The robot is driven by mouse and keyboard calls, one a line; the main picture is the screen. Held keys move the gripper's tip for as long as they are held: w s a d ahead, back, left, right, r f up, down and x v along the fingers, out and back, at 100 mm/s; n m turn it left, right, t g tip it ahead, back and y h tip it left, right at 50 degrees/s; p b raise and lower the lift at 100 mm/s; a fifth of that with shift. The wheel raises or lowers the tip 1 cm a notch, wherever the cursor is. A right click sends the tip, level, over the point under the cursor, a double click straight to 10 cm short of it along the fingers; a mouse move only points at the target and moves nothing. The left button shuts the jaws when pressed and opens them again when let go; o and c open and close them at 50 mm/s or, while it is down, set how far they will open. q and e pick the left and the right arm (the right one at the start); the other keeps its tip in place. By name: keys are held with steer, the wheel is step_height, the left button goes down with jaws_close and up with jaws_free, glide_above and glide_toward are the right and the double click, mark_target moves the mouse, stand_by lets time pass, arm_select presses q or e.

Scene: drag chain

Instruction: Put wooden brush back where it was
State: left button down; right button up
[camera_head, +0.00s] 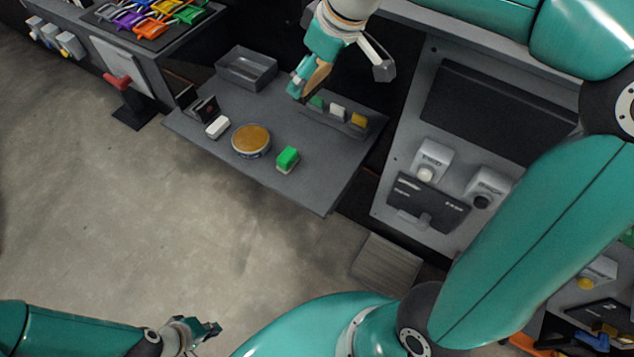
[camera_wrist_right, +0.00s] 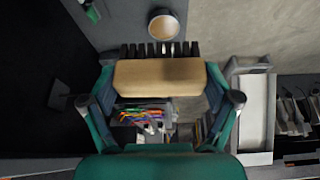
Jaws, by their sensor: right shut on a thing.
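The wooden brush (camera_wrist_right: 160,74) is a tan block with a dark row of bristles along its far side in the right wrist view. My right gripper (camera_wrist_right: 158,88) is shut on the block, one finger at each end. In the head view, my right gripper (camera_head: 312,82) holds the brush (camera_head: 318,75) above the back of the grey table (camera_head: 250,105), close to a low holder (camera_head: 325,119) with green, white and yellow blocks. Whether the brush touches the holder cannot be told. My left gripper (camera_head: 190,334) is low at the left, away from the table; its opening is unclear.
A round tin (camera_head: 251,140), a green block (camera_head: 288,158) and a white block (camera_head: 218,127) stand on the table. A grey bin (camera_head: 246,68) is at the back left. A control panel (camera_head: 440,185) stands to the right. Open floor lies in front.

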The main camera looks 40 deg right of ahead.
steer(key=shift+s+d+f, duration=0.1)
steer(key=shift+d+f, duration=0.05)
steer(key=shift+n, duration=0.3)
steer(key=f+b, duration=0.3)
steer(key=f, duration=0.5)
steer(key=s+f+b, duration=0.1)
steer(key=f+b, duration=0.2)
steer(key=f, duration=0.5)
steer(key=s+f+b, duration=0.1)
steer(key=f+b, duration=0.3)
steer(key=f, duration=0.4)
steer(key=shift+d+f, duration=0.2)
steer(key=shift+d, duration=0.05)
steer(key=shift+f, duration=2.45)
steer(key=shift+f+b, duration=0.15)
steer(key=shift+b, duration=0.15)
steer(key=o, duration=0.9)
steer(key=shift+c, duration=0.2)
